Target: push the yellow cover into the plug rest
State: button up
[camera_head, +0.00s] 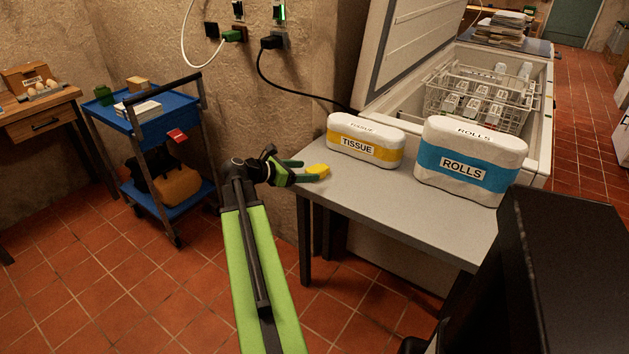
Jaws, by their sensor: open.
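A small rounded yellow piece (318,171), which looks like the yellow cover, is at the left end of the grey table, by the tips of my gripper (304,171). My gripper's green fingers are apart and point right toward it; I cannot tell whether they touch it. Several small fittings are on the wall above: an empty-looking black one (211,30), a green plug (232,36) with a white cable, and a black plug (272,42) with a black cable. I cannot tell which fitting is the plug rest.
A tissue pack (365,140) and a rolls pack (470,160) stand on the grey table (400,208). An open chest freezer (542,120) with a wire basket is behind. A blue trolley (160,122) stands left. Tiled floor (110,290) is clear at lower left.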

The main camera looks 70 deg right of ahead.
aim_at(314, 168)
jog(key=shift+b+x, duration=0.85)
jog(key=shift+x, duration=1.9)
jog(key=shift+w+r, duration=0.2)
jog(key=c, duration=1.5)
jog(key=shift+r, duration=0.1)
